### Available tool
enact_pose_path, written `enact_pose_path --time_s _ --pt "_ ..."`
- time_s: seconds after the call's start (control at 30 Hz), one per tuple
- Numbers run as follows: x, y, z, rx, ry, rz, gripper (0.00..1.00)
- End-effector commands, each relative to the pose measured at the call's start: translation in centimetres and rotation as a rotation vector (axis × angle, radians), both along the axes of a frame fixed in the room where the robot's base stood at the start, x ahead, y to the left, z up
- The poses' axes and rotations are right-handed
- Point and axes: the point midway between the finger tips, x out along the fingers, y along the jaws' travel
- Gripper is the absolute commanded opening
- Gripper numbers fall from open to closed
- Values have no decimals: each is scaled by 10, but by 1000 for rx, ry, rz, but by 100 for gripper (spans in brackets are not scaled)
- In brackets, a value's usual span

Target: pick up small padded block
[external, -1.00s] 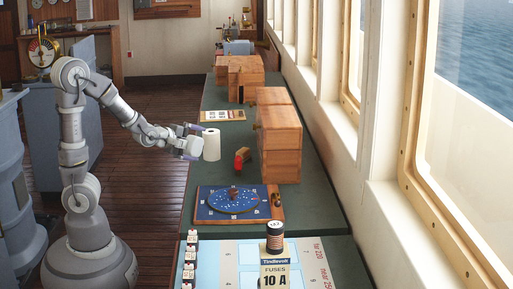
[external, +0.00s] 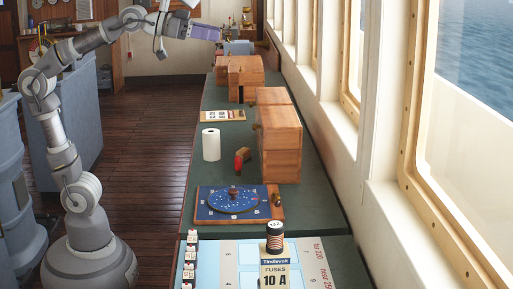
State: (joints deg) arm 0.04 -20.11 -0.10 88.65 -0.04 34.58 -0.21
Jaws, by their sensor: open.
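My gripper (external: 212,33) is raised high over the far part of the long green counter (external: 222,95), its purple fingers pointing right. It is open, and I see nothing held in it. A small brown block-like piece (external: 243,153) lies on the counter left of the nearer wooden box, with a red piece (external: 238,165) against its near side. The brown piece may be the small padded block; its padding is too small to make out. My gripper is well above and beyond it, not touching it.
A white roll (external: 211,144) stands upright left of the small pieces. A wooden box (external: 279,150) stands to their right, by the windows. A blue dial board (external: 222,211) lies nearer, then a fuse reel (external: 274,237). More wooden boxes (external: 246,79) stand farther back.

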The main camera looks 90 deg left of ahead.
Motion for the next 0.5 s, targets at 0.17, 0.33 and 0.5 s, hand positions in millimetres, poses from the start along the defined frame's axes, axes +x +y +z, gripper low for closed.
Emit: enact_pose_path --time_s 0.17,0.33,0.5 --pt "1 1 -1 2 0 1 66" --pt "12 10 -7 -7 27 23 66" --pt "85 94 -76 -97 247 217 66"
